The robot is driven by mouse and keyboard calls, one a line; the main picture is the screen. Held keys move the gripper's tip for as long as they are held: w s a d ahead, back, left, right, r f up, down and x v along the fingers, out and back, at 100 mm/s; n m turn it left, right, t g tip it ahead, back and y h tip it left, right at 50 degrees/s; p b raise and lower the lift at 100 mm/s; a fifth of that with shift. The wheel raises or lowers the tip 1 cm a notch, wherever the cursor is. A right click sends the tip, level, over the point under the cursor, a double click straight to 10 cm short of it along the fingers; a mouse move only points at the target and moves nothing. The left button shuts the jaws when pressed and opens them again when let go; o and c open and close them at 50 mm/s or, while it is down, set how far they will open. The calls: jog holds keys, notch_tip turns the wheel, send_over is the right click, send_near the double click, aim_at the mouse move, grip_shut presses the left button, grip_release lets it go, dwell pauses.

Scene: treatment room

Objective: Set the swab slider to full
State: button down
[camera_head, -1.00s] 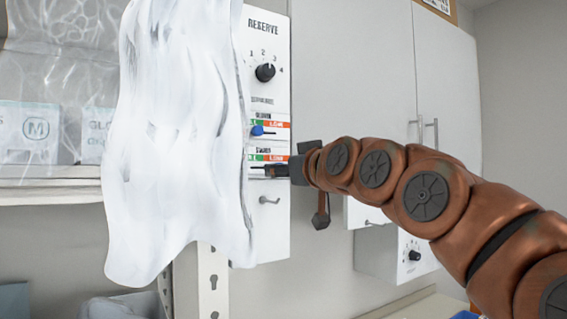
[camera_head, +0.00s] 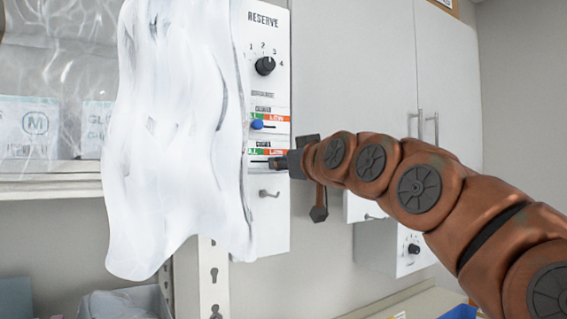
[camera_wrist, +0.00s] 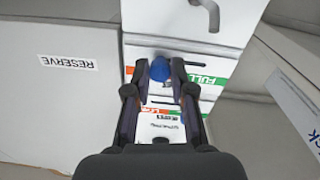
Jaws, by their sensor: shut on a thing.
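The white control panel (camera_head: 271,215) has two horizontal slider rows with green and orange strips. The lower slider is the swab one; its label is too blurred to read. My gripper (camera_head: 276,162) is at this lower row in the head view and hides its knob. In the wrist view, turned upside down, my gripper (camera_wrist: 163,76) is shut around a blue slider knob (camera_wrist: 160,69). The green FULL strip (camera_wrist: 207,79) lies to the right of the knob there. The upper slider's blue knob (camera_head: 257,124) sits near the green left end of its row.
A black dial (camera_head: 265,66) is above the sliders and a hook (camera_head: 269,193) below. A translucent white sheet (camera_head: 170,150) hangs just left, covering the panel's edge. White cabinet doors (camera_head: 350,80) stand right, with another dial box (camera_head: 400,250) lower down.

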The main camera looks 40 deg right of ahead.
jog(key=shift+w+a+b, duration=0.15)
jog(key=shift+a+b, duration=0.65)
jog(key=shift+a, duration=0.5)
jog(key=shift+w+a+b, duration=0.1)
jog(key=shift+a+b, duration=0.7)
jog(key=shift+a, duration=0.5)
jog(key=c, duration=1)
grip_release()
jog(key=shift+a, duration=0.2)
jog(key=shift+d, duration=0.1)
jog(key=shift+s, duration=0.1)
send_near(260, 162)
jog(key=s+a, duration=0.3)
jog(key=s, duration=0.3)
jog(key=shift+s, duration=0.15)
